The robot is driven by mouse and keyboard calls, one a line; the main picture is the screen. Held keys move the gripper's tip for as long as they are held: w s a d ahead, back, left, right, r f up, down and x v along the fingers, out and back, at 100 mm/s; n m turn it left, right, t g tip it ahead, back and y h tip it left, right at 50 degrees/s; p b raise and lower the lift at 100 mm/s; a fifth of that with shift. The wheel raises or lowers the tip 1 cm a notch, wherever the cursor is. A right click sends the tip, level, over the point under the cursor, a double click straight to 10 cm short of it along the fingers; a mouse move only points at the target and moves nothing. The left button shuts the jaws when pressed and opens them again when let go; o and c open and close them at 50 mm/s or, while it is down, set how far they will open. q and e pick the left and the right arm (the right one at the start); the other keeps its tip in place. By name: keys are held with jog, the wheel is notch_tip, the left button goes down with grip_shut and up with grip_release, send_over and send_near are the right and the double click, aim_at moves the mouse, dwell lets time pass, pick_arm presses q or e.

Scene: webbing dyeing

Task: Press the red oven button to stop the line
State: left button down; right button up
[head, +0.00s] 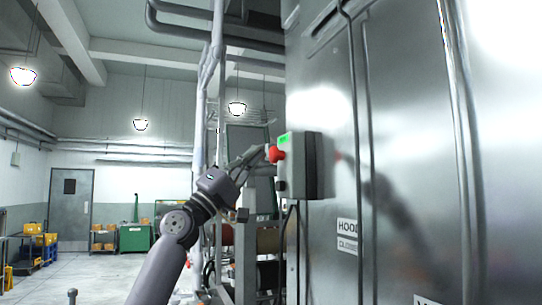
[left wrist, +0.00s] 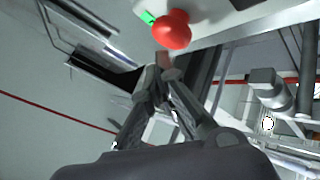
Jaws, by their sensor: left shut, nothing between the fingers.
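The red oven button (head: 276,154) is a mushroom-shaped knob on the left-facing side of a grey control box (head: 312,165). In the left wrist view the button (left wrist: 173,30) is large, just beyond the fingertips. My left gripper (head: 262,151) is shut and empty, its fingers pointing at the button from the left. In the left wrist view the tips (left wrist: 164,72) meet slightly below the button. The tips are very close to the button, but I cannot tell whether they touch it. My right gripper is not in view.
A green light (head: 283,139) shows on the box above the button. The box is on a tall shiny metal oven wall (head: 415,130) that fills the right side. Pipes and a frame stand behind my arm. Open floor (head: 95,283) lies at the left.

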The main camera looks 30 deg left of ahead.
pick_arm(q)
jog(key=shift+w+d, duration=0.1)
jog(key=shift+d, duration=0.05)
dwell(0.8)
jog(key=shift+w+d, duration=0.2)
jog(key=shift+w+d+p, duration=0.3)
jog(key=shift+w+d, duration=0.05)
jog(key=shift+w, duration=0.1)
dwell(0.9)
jog(key=shift+s+a, duration=0.1)
dwell(0.3)
jog(key=shift+s+a, duration=0.55)
jog(key=shift+s, duration=0.15)
jog(key=shift+b, duration=0.3)
jog(key=s+a+b, duration=0.1)
jog(key=s+a, duration=0.2)
jog(key=shift+s+a, duration=0.1)
jog(key=shift+s, duration=0.25)
dwell(0.4)
